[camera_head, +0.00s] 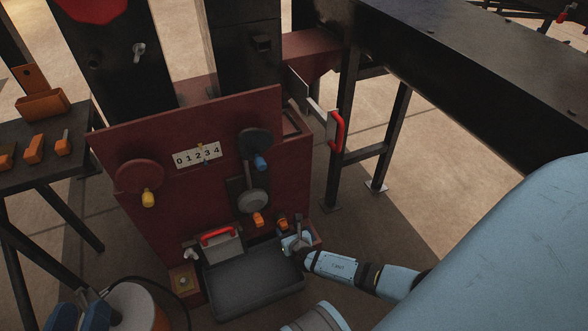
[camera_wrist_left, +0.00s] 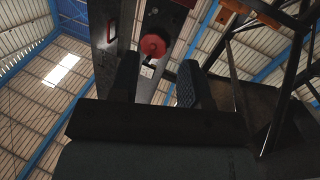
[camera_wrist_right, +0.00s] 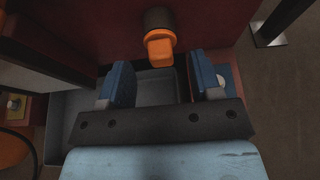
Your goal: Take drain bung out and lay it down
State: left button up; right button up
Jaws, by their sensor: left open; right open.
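An orange plug (camera_wrist_right: 160,48), which looks like the drain bung, sits in a dark round fitting low on the red press panel in the right wrist view. In the head view it seems to be the orange piece (camera_head: 283,222) just beyond my right gripper (camera_head: 290,238). My right gripper is open and empty in the right wrist view (camera_wrist_right: 164,82), with the plug ahead of its fingers and apart from them. My left gripper (camera_head: 82,311) is open at the lower left of the head view, far from the plug. In the left wrist view (camera_wrist_left: 160,80) its fingers point upward.
A dark grey tray (camera_head: 255,285) stands below the panel. Another orange piece (camera_head: 258,220) is left of the plug. A red-handled flap (camera_head: 220,247) is above the tray. A dark side table (camera_head: 60,172) holds orange items. A round orange-and-white object (camera_head: 135,306) is near my left gripper.

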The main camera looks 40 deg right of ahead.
pick_arm(q)
jog(key=shift+w+a+m+b, duration=0.2)
jog(key=shift+w+m+b, duration=0.15)
jog(key=shift+m, duration=0.15)
pick_arm(e)
jog(key=shift+x, duration=1.3)
grip_shut()
pick_arm(q)
jog(key=shift+r, duration=0.1)
pick_arm(e)
jog(key=shift+s, duration=0.1)
pick_arm(q)
jog(key=shift+r, duration=0.1)
pick_arm(e)
jog(key=shift+s+a, duration=0.1)
jog(key=shift+s, duration=0.25)
pick_arm(q)
jog(key=shift+r+p, duration=0.25)
jog(key=shift+p, duration=0.1)
pick_arm(e)
jog(key=shift+s+a, duration=0.2)
jog(key=shift+s, duration=0.8)
pick_arm(q)
jog(key=shift+r, duration=0.2)
pick_arm(e)
jog(key=shift+s+a, duration=0.25)
jog(key=shift+s, duration=0.85)
pick_arm(q)
jog(key=shift+w+r, duration=0.1)
